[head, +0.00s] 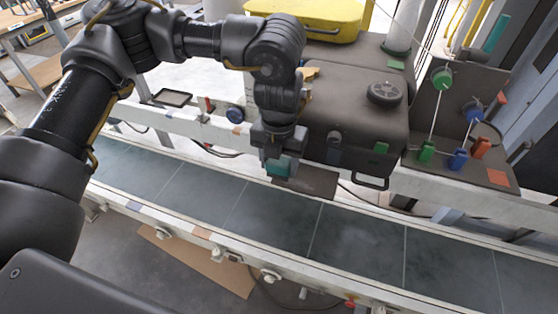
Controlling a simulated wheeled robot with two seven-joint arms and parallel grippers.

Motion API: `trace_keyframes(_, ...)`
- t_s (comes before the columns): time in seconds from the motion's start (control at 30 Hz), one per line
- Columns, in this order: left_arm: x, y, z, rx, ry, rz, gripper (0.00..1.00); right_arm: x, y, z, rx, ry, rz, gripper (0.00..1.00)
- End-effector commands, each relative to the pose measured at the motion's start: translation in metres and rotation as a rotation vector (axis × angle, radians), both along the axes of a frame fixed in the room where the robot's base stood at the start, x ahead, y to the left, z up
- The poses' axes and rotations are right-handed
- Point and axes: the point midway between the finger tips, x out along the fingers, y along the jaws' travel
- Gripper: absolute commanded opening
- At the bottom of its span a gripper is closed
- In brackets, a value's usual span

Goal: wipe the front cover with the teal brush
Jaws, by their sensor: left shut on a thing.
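My left gripper (279,150) points down in front of the dark grey machine housing. It is shut on the teal brush (283,168), of which only a small teal part shows below the fingers. The front cover seems to be the front of this dark grey housing (370,150), which has a round knob, a green tag and a handle low at the right. The brush is at the housing's lower left, by a flat dark plate (312,182). I cannot tell whether the brush touches either. My right gripper is not in view.
A conveyor belt (260,215) with pale rails runs across below the gripper, its surface clear. At the right stands a panel (455,105) with green, blue and red clips and cords. A yellow case (318,18) is behind the housing. A black tray (172,98) lies at the left.

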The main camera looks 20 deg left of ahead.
Motion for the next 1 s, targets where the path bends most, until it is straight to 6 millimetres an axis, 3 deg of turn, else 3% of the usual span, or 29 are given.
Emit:
trace_keyframes(0.37,0.000,-0.002,-0.004,0.000,0.000,0.000,0.36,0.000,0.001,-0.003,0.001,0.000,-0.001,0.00)
trace_keyframes(0.73,-0.002,-0.029,-0.002,0.000,0.000,-0.001,0.36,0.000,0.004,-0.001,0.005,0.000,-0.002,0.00)
trace_keyframes(1.0,-0.002,-0.034,-0.003,0.000,0.000,0.000,0.36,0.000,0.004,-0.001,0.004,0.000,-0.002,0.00)
